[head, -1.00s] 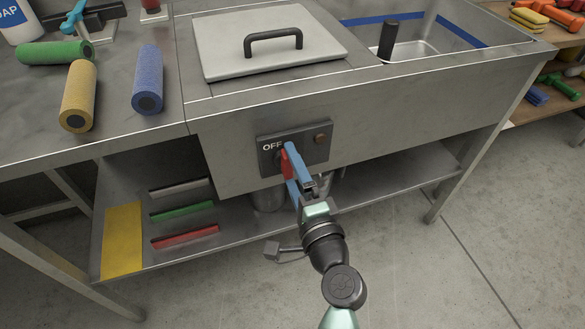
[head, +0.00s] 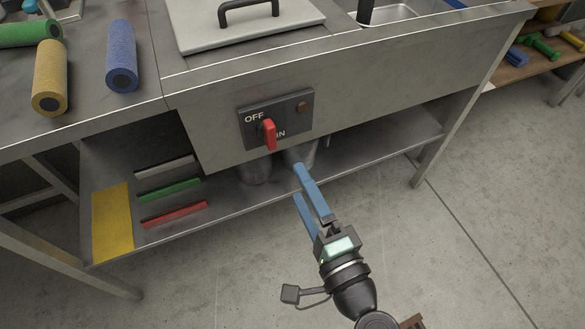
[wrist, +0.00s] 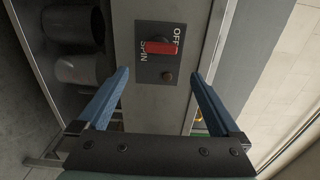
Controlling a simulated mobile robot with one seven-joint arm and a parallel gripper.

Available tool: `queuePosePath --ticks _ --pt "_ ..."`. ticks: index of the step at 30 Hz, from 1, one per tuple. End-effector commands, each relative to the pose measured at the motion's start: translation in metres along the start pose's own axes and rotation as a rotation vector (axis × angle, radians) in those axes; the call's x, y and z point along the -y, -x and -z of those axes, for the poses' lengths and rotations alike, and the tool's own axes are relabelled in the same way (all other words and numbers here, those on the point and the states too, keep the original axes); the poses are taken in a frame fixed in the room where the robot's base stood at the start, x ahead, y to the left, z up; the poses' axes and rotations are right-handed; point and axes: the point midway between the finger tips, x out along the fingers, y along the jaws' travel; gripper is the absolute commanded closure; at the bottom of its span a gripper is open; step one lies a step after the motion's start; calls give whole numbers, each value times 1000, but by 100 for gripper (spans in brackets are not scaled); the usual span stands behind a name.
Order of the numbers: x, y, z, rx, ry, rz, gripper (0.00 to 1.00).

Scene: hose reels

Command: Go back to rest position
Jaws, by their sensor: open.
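My gripper (head: 302,187) has two blue fingers. It is open and empty, in front of the steel bench and below the switch panel, apart from it. The dark switch panel (head: 293,113) is on the bench front, with the words OFF and a partly hidden second word. Its red knob (head: 269,134) stands near upright in the head view. In the wrist view the panel (wrist: 168,69) lies ahead between the fingers, with the red knob (wrist: 161,48) near the word SPIN. The gripper (wrist: 160,80) touches nothing there.
The lower shelf (head: 365,140) holds metal pots (head: 254,170), a yellow panel (head: 113,222) and coloured bars (head: 170,190). Blue (head: 121,55) and yellow (head: 50,75) rollers lie on the bench top. A bench leg (head: 455,110) stands at right. The floor in front is clear.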

Motion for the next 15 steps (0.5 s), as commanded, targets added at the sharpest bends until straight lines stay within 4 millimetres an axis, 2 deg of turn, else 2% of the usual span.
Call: queuePosePath --ticks 4,15 --pt "0 8 0 1 0 0 0" --pt "0 9 0 1 0 0 0"
